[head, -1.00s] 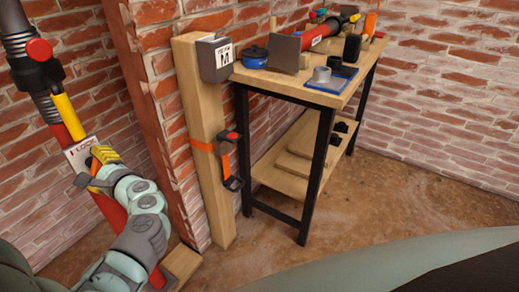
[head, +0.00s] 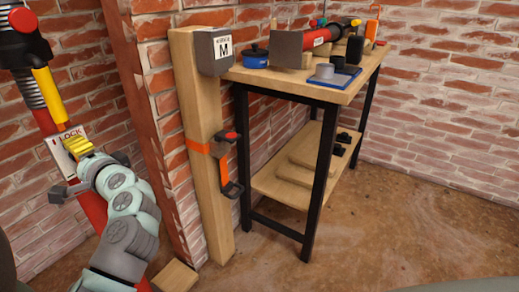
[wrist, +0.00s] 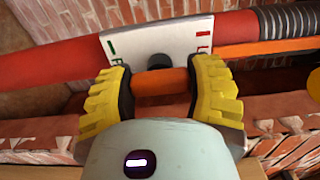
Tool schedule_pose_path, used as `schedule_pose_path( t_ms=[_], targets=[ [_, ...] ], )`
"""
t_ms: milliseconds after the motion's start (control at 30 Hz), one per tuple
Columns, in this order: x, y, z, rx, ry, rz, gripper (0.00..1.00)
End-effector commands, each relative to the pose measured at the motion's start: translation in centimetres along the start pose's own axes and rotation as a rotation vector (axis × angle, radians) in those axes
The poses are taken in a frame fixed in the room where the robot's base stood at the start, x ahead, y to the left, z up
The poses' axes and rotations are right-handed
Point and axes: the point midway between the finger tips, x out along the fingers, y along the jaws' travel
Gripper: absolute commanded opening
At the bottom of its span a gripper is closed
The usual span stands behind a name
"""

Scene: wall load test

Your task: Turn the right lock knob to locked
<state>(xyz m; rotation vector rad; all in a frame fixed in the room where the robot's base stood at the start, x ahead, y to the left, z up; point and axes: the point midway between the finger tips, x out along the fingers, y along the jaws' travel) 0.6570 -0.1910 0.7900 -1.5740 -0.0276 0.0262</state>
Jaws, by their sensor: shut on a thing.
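A white lock plate (head: 58,148) marked LOCK is fixed on a tilted red tube (head: 92,208) at the left of the head view. In the wrist view the plate (wrist: 185,38) has green lettering at its left and red lettering at its right. The lock knob shows there as a dark round hub on the plate with an orange bar (wrist: 160,84) below it. My gripper (wrist: 160,72) has its yellow, black-padded fingers closed on both ends of this bar. In the head view my gripper (head: 78,146) is at the plate and hides the knob.
A brick wall corner and a wooden post (head: 200,100) with an orange strap stand right of my arm. A workbench (head: 325,95) holding tools, a blue pot and a blue tray is further right. The floor (head: 400,220) before it is clear.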

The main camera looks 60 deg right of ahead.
Motion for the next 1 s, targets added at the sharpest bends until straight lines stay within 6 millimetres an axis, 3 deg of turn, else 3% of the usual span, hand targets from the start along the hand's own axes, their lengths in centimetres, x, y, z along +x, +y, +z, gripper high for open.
schedule_pose_path(
  t_ms=[467,500,767,1000],
  targets=[
    [0.00,0.09,0.00,-0.015,-0.001,0.004,0.19],
    [0.00,0.09,0.00,-0.015,-0.001,0.004,0.61],
    [-0.01,0.04,-0.02,-0.013,0.000,0.002,0.87],
    [-0.05,0.03,-0.03,-0.012,0.000,0.001,0.87]
  ],
)
